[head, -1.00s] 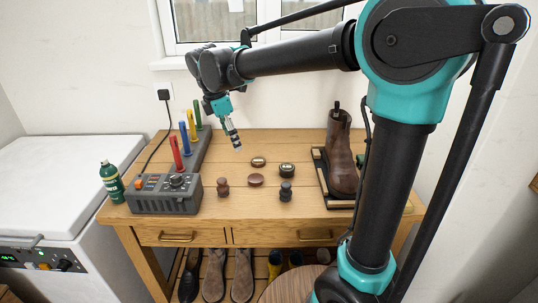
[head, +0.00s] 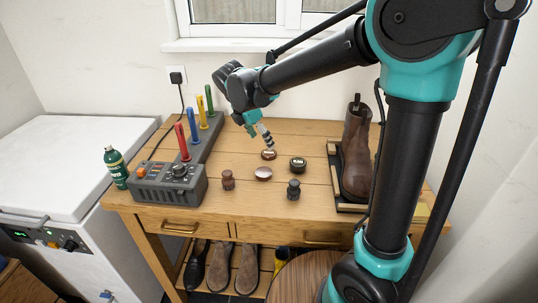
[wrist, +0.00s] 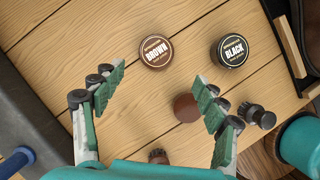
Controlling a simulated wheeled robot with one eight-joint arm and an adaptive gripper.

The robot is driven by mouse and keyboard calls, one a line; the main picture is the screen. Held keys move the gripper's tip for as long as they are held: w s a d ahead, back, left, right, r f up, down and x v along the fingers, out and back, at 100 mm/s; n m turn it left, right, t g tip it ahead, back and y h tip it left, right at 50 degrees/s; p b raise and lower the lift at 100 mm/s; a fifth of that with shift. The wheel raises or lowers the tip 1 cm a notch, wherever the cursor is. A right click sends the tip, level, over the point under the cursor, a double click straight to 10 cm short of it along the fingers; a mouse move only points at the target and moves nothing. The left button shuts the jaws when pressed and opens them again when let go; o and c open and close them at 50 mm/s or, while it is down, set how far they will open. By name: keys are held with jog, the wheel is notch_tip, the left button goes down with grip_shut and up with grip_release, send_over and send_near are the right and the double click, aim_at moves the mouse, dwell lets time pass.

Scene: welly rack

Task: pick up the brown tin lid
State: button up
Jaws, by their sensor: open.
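The brown tin lid (wrist: 156,51) lies flat on the wooden bench, its round label reading BROWN. In the head view the lid (head: 269,155) is just below my gripper's tip. My gripper (wrist: 158,84) is open and empty; in the wrist view the lid shows beyond the fingertips, between their lines. In the head view my gripper (head: 268,142) points down and partly overlaps the lid's far side. A plain brown round tin (wrist: 187,107) sits near the right finger, partly covered by it.
A tin labelled BLACK (wrist: 233,50) stands right of the lid. Two small brushes, brown (head: 228,180) and dark (head: 293,189), stand nearer the front. A grey unit with coloured posts (head: 170,183) is left, a boot on a stand (head: 356,160) right.

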aim_at(268, 152)
jog(key=shift+x, duration=1.1)
jog(key=x, duration=0.2)
jog(key=w+x, duration=0.1)
jog(key=x, duration=0.1)
jog(key=shift+r, duration=0.1)
jog(key=shift+d+f, duration=0.1)
jog(key=shift+f, duration=0.35)
jog(key=c, duration=0.9)
